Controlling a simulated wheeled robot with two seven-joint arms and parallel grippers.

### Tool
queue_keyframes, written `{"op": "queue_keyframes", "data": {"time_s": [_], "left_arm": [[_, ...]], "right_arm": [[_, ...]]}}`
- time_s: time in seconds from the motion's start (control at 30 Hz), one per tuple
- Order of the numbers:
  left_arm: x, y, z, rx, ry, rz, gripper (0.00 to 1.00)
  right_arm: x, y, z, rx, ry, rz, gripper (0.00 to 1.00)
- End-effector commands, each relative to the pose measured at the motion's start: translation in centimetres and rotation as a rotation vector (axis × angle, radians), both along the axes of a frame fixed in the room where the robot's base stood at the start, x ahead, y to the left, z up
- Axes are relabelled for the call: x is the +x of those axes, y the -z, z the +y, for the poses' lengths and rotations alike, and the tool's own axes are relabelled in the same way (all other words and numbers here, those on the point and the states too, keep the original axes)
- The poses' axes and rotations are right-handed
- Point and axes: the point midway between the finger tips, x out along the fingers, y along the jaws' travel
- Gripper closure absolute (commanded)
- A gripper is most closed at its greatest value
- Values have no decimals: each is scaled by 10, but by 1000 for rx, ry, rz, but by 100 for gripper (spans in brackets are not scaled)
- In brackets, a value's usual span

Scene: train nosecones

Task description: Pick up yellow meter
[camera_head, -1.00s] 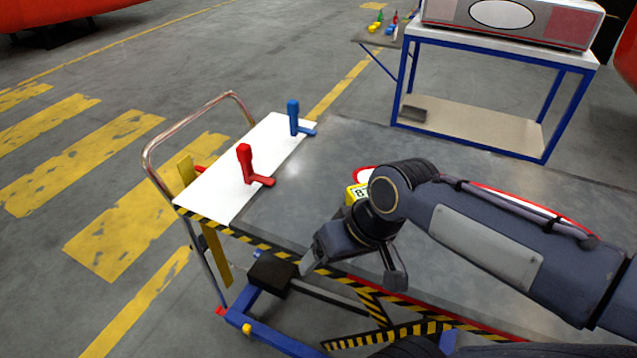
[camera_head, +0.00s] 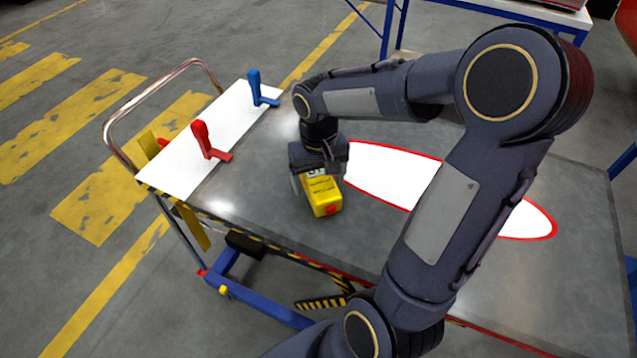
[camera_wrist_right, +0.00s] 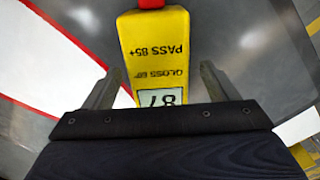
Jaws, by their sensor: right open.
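The yellow meter (camera_head: 323,195) lies on the grey top of the cart, with a red end and a small display reading 87. My right gripper (camera_head: 318,185) is over it, pointing down, with its fingers on either side of the meter. In the right wrist view, the meter (camera_wrist_right: 155,55) lies between the two open fingers of the gripper (camera_wrist_right: 158,85), with a gap visible at the right finger. Whether the left finger touches it is hard to tell. My left gripper is not in view.
A white panel (camera_head: 180,175) on the cart's left end carries a red-handled clamp (camera_head: 205,140) and a blue-handled clamp (camera_head: 257,90). A white oval with a red rim (camera_head: 385,175) lies on the cart top (camera_head: 265,190), partly behind my arm. A blue-framed table (camera_head: 530,12) stands behind.

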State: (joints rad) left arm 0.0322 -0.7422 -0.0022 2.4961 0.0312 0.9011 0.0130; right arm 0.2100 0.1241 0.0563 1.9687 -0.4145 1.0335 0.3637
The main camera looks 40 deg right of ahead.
Motion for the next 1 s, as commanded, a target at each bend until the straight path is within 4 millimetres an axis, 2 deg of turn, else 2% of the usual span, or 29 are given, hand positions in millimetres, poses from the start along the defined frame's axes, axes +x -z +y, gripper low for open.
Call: {"op": "queue_keyframes", "data": {"time_s": [0.1, 0.33, 0.83, 1.0], "left_arm": [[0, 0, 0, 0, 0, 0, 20], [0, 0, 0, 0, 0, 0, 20], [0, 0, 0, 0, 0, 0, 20], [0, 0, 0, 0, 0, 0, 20]], "right_arm": [[0, 10, 0, 1, 2, 1, 20], [0, 11, 0, 1, 1, -1, 20], [0, 10, 0, 0, 1, -2, 85], [0, 10, 0, 0, 1, -3, 85]]}}
